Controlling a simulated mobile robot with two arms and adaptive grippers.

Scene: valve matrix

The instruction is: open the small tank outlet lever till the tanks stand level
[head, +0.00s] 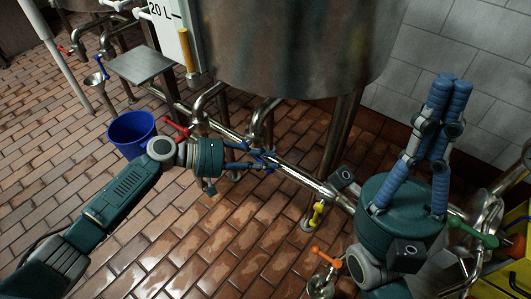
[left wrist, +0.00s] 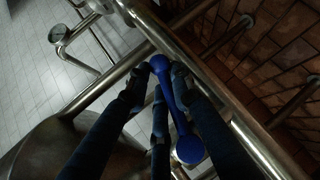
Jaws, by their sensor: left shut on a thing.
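My left gripper (head: 262,160) reaches in from the left, low beneath the large steel tank (head: 290,50). It is shut on a blue lever (left wrist: 187,130) at the pipework. In the left wrist view the lever lies between the dark fingers, its round ends showing. In the head view the fingers largely cover the lever. A white level board (head: 167,35) marked 20 L stands at the tank's left, with a yellow column (head: 187,50) showing. My right gripper (head: 450,85) points upward at the right, away from the levers and apparently empty; its finger opening is unclear.
A red lever (head: 177,130), a yellow lever (head: 317,214), an orange lever (head: 327,257) and a green lever (head: 474,235) sit on the pipes. A blue bucket (head: 131,133) stands at the left.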

